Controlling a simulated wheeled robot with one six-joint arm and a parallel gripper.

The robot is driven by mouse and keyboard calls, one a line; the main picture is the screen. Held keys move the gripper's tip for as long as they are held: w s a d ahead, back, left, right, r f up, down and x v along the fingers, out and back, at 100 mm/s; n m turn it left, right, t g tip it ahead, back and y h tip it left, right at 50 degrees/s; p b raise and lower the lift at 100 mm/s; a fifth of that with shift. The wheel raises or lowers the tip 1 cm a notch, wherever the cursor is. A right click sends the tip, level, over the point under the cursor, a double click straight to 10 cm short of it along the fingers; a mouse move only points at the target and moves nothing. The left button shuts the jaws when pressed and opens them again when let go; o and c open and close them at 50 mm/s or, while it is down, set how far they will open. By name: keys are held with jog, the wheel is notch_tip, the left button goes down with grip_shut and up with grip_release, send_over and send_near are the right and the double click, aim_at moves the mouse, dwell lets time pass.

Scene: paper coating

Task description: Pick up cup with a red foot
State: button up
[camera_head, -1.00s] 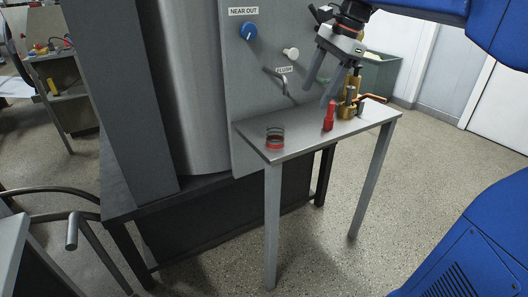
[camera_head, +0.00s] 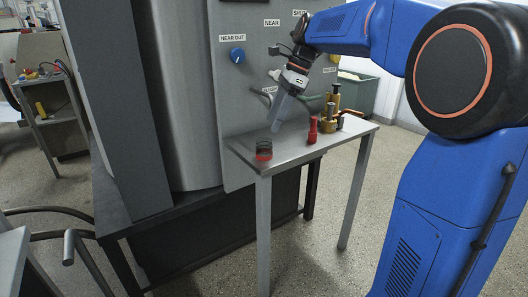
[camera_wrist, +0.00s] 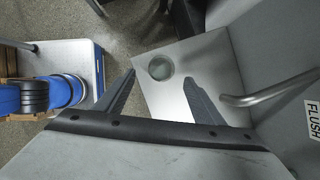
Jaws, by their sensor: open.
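The cup with a red foot (camera_head: 264,151) stands upright at the near left end of a small metal table (camera_head: 290,150). It is a clear cup with a red band at its base. In the wrist view the cup (camera_wrist: 160,67) shows from above as a round glass rim, ahead of and between the fingertips. My gripper (camera_head: 276,125) is open and empty, above the table and a little to the right of the cup, apart from it. In the wrist view its two fingers (camera_wrist: 160,77) are spread wide.
A red bottle-like object (camera_head: 312,130) and brass fittings (camera_head: 330,112) stand to the right on the table. A grey panel (camera_head: 235,100) with a blue knob (camera_head: 237,55) and a metal handle (camera_wrist: 255,99) rises behind the table. A green bin (camera_head: 360,92) stands farther back.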

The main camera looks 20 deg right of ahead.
aim_at(264, 141)
jog(key=shift+x, duration=4.5)
jog(key=shift+w+d, duration=0.15)
jog(key=c, duration=1.1)
